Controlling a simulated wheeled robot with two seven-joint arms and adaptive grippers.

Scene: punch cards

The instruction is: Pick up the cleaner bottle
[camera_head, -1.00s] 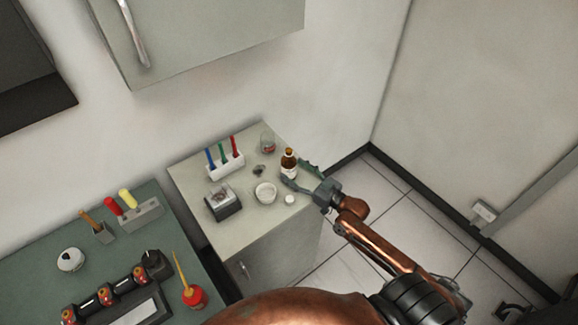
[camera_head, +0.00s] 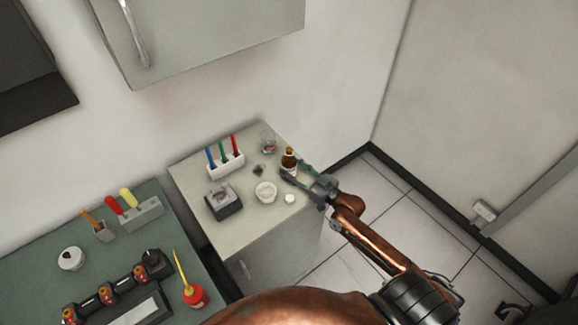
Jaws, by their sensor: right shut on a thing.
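The cleaner bottle looks to be the small brown bottle with a pale label (camera_head: 288,160), upright at the right side of the grey cabinet top (camera_head: 245,222). My right gripper (camera_head: 293,173) reaches in from the right and is shut on this bottle, its fingers on either side of the lower part. The fingers hide part of the label and the base, so I cannot tell whether the bottle touches the top. My left gripper is not in view.
A clear glass jar (camera_head: 268,144) stands behind the bottle. A white bowl (camera_head: 265,192), a small white lid (camera_head: 290,198) and a dark box (camera_head: 223,201) are in front and left. A white rack (camera_head: 226,167) holds coloured pens. A green bench (camera_head: 40,272) with tools is at lower left.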

